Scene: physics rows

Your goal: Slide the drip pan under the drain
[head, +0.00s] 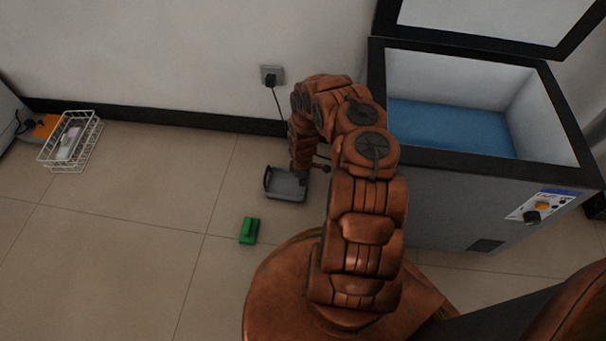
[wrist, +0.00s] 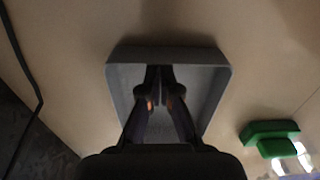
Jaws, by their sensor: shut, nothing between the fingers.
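The grey drip pan (head: 284,196) lies on the floor beside the open chest freezer, left of my arm in the head view. In the wrist view the pan (wrist: 218,90) is centred, its rim around the fingertips. My gripper (wrist: 159,98) is shut and empty, with its fingertips over or inside the pan; I cannot tell whether they touch it. In the head view my arm hides the gripper. A small dark-tipped stub (head: 326,168), possibly the drain, shows just right of the pan near the freezer's side, partly hidden by my arm.
A green block-like object (head: 249,230) lies on the floor in front of the pan. The chest freezer (head: 470,190) stands at right with its lid up. A cord hangs from a wall socket (head: 271,75) behind the pan. A white wire basket (head: 72,142) is far left. Floor between is clear.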

